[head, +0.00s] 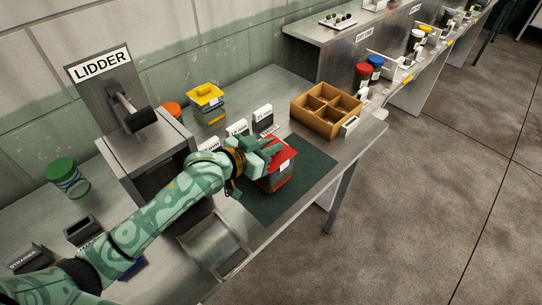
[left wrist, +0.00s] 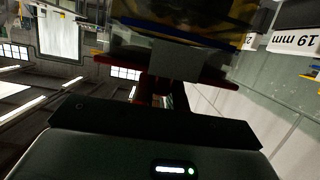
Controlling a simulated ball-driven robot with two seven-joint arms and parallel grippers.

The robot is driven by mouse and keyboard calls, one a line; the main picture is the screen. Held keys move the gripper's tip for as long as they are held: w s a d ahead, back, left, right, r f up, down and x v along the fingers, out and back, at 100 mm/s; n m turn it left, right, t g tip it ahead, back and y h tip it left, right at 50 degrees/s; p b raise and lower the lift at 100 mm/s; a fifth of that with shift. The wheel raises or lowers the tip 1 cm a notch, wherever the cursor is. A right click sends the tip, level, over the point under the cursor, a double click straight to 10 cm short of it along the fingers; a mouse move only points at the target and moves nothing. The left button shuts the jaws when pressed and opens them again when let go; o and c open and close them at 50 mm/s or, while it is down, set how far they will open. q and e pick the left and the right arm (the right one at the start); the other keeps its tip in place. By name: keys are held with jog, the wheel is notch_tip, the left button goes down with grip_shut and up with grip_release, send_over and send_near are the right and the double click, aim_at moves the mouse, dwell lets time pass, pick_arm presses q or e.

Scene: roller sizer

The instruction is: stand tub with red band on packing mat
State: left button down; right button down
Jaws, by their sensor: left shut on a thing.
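A squarish clear tub with a red top (head: 279,177) is at the dark green packing mat (head: 314,163), over its left half. My left gripper (head: 272,152) reaches in from the left and is shut on the tub near its red top. The tub looks close to upright; I cannot tell whether its base touches the mat. In the left wrist view the tub's dark, see-through body (left wrist: 190,30) and red edge fill the upper middle. The gripper hides part of the tub's top. My right gripper is not in view.
A wooden divided box (head: 327,108) stands beyond the mat. White label cards (head: 262,119) and a yellow-lidded tub (head: 207,104) stand behind it. The lidder machine (head: 140,140) is at the left, with a green-lidded jar (head: 67,177) further left. The mat's right part is bare.

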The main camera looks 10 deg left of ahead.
pick_arm(q)
notch_tip(320, 180, down, 3)
jog(key=shift+r+b, duration=0.1)
jog(key=shift+b, duration=0.25)
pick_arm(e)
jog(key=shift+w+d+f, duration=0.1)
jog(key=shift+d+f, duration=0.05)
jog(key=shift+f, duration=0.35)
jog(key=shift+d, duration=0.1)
pick_arm(q)
jog(key=c, duration=1.4)
grip_release()
jog(key=shift+s, duration=0.1)
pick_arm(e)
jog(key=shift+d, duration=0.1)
